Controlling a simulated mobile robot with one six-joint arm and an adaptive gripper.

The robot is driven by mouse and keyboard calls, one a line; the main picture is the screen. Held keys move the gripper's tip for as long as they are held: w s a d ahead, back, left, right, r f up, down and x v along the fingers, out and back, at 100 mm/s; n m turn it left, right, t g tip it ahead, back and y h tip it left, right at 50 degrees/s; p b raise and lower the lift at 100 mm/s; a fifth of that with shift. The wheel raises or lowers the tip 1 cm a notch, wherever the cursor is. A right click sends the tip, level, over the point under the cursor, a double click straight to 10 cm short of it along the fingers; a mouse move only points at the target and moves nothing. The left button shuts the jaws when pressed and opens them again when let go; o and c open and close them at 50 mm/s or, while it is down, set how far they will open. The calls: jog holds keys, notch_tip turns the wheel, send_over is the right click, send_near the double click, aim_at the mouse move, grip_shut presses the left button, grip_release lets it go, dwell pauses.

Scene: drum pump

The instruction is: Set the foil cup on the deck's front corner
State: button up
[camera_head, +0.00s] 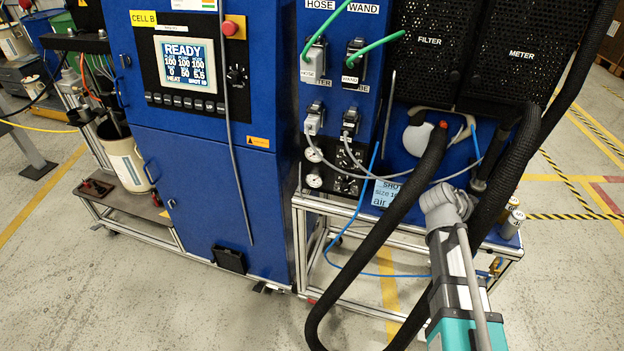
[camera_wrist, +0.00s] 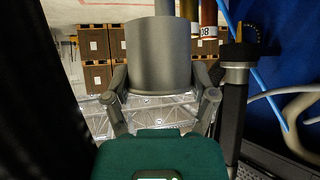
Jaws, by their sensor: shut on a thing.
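My gripper (camera_wrist: 158,92) is shut on a plain grey cylinder, which I take to be the foil cup (camera_wrist: 158,55), with one finger on each side of it. In the head view my arm hides the gripper, and I cannot make out the cup there. The deck (camera_head: 508,251) is the aluminium-framed platform at the right of the blue cabinet; hoses and my arm cover much of its front.
Two small cans (camera_head: 512,222) stand at the deck's right end; cans also show in the wrist view (camera_wrist: 208,18). A thick black hose (camera_head: 375,240) loops in front of the deck. A dark post with a grey collar (camera_wrist: 235,85) stands close right of the gripper.

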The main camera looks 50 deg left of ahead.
jog(key=shift+r+p, duration=1.05)
jog(key=shift+r, duration=0.55)
jog(key=shift+d, duration=0.15)
